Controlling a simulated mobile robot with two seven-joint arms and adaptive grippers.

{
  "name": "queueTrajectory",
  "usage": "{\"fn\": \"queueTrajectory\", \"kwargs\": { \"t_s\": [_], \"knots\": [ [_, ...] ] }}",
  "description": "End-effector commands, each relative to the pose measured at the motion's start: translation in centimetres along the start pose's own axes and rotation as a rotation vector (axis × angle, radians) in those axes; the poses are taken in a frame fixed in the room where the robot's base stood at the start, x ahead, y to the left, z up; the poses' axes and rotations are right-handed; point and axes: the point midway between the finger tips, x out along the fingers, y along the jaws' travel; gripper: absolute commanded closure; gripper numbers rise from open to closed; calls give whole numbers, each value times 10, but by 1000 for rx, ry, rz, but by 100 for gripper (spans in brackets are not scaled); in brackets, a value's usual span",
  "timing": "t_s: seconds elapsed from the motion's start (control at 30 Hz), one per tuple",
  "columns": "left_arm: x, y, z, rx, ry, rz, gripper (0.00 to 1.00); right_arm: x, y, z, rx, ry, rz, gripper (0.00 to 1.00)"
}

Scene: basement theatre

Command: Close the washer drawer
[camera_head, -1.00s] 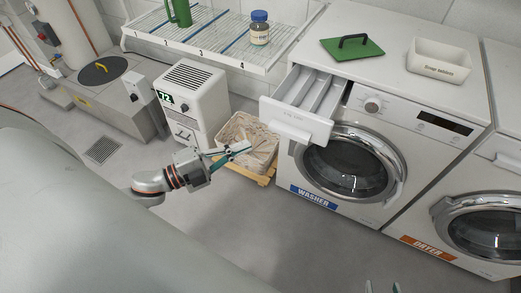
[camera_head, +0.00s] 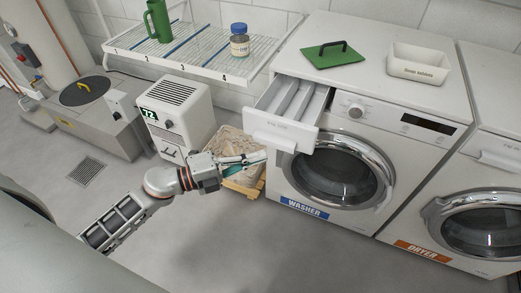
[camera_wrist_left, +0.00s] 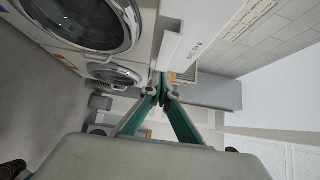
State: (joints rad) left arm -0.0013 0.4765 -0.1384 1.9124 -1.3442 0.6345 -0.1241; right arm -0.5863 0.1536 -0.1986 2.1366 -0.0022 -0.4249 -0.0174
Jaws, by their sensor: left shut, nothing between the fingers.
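The washer (camera_head: 400,133) is a white front-loader with a blue WASHER label. Its detergent drawer (camera_head: 284,132) is pulled out at the upper left of its front, showing open compartments. My left gripper (camera_head: 262,157) is shut and empty. In the head view its tips appear just below and left of the drawer front, near the round door. In the left wrist view the shut teal fingers (camera_wrist_left: 160,88) point forward, with the white drawer front (camera_wrist_left: 197,40) above and right of them. I cannot tell whether they touch it. My right gripper is not in view.
The dryer (camera_head: 470,215) stands right of the washer. The wire shelf (camera_head: 200,58) hangs above.

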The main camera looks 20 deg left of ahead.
Motion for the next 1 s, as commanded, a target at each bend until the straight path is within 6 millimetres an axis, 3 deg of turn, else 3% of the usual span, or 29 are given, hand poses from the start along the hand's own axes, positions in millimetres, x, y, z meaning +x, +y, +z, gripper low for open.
{"fn": "queueTrajectory", "kwargs": {
  "t_s": [0.27,0.77,1.0],
  "knots": [
    [17,2,18,-3,0,1,100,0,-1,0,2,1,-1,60],
    [20,1,21,-2,0,0,100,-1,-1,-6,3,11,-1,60],
    [40,0,41,0,0,0,100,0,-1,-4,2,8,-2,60]
  ]
}}
